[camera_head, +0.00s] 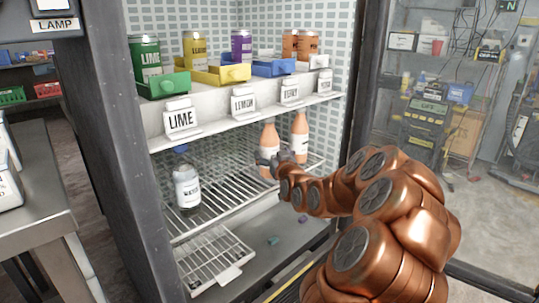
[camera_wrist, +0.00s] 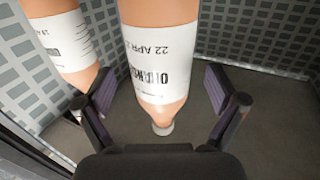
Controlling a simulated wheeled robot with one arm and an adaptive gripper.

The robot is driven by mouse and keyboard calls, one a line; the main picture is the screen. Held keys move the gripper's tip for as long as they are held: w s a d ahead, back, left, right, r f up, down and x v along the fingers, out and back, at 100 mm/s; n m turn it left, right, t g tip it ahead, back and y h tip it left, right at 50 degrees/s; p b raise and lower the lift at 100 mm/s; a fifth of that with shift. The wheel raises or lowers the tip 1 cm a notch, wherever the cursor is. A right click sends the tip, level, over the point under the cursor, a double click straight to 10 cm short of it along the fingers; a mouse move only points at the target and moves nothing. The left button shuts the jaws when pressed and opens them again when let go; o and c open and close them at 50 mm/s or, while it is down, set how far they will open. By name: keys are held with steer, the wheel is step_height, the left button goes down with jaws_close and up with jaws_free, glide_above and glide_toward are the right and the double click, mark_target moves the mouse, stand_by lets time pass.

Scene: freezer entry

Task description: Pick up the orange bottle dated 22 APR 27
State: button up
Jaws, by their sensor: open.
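Two orange bottles with white labels stand upright on the wire shelf (camera_head: 222,196). The left bottle (camera_head: 269,138) is partly hidden by my gripper (camera_head: 276,160); the right bottle (camera_head: 299,128) is beside it. In the wrist view, which appears upside down, my gripper (camera_wrist: 161,95) is open, its two fingers either side of one orange bottle (camera_wrist: 160,12). That bottle's label reads "22 APR 2…", its last part turned out of sight. Gaps show between it and the fingers. The other bottle (camera_wrist: 50,8) is just outside the left finger; its date is unreadable.
A water bottle (camera_head: 186,186) with a blue cap stands left on the wire shelf. Above is a shelf of cans with a LIME sign (camera_head: 181,118) and other flavour signs. The cabinet's dark left post (camera_head: 120,150) stands at the opening. A lower wire rack (camera_head: 215,262) is below.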

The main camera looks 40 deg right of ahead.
steer(key=shift+x, duration=1.4)
steer(key=c, duration=1.8)
